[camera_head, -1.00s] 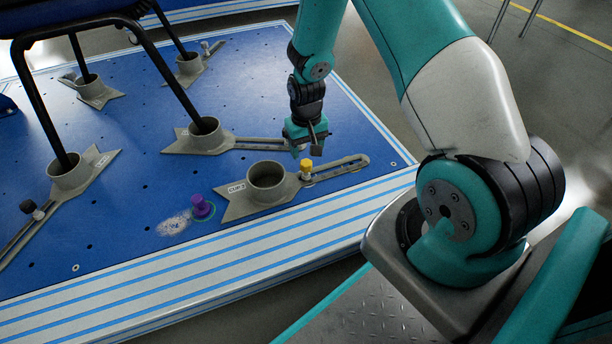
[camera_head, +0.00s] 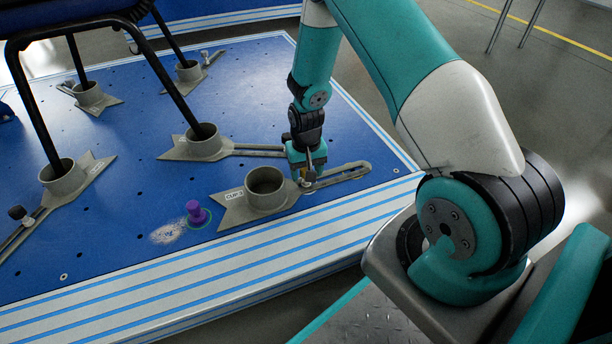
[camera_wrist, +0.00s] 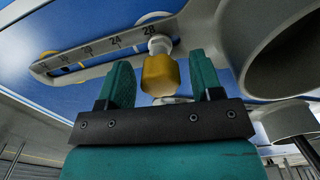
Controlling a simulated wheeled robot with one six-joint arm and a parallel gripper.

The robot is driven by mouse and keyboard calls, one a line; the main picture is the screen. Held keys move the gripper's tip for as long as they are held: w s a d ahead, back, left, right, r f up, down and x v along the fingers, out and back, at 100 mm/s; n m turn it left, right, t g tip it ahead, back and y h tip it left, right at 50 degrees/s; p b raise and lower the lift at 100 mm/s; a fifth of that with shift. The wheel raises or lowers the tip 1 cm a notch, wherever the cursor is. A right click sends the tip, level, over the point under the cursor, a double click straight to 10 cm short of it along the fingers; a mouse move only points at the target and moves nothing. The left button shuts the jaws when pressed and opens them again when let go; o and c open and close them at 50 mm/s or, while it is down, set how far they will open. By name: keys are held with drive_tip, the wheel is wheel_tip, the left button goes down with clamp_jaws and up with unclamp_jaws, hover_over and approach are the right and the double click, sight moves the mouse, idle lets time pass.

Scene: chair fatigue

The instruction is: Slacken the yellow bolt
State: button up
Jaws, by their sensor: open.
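The yellow bolt (camera_wrist: 161,76) stands in the slot of a grey slotted arm that joins the empty cup (camera_head: 267,190). In the wrist view it lies between and just beyond the two teal fingers of my gripper (camera_wrist: 166,84), with gaps on both sides. In the head view my gripper (camera_head: 306,172) hangs pointing down at the bolt and hides most of it; only a little yellow (camera_head: 296,175) shows. My gripper is open and holds nothing.
A purple knob (camera_head: 196,212) stands on the blue platform (camera_head: 120,215) left of the cup. A chair (camera_head: 165,75) stands with its legs in other grey cups (camera_head: 205,143). The slotted arm carries a printed scale (camera_wrist: 105,44).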

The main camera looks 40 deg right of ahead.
drive_tip(key=shift+m+p, duration=0.45)
drive_tip(key=shift+m, duration=0.95)
drive_tip(key=shift+r+m+p, duration=0.2)
drive_tip(key=shift+m+p, duration=0.55)
drive_tip(key=shift+m, duration=0.35)
drive_tip(key=shift+f+m, duration=0.15)
drive_tip(key=shift+m, duration=0.75)
drive_tip(key=shift+c, duration=0.2)
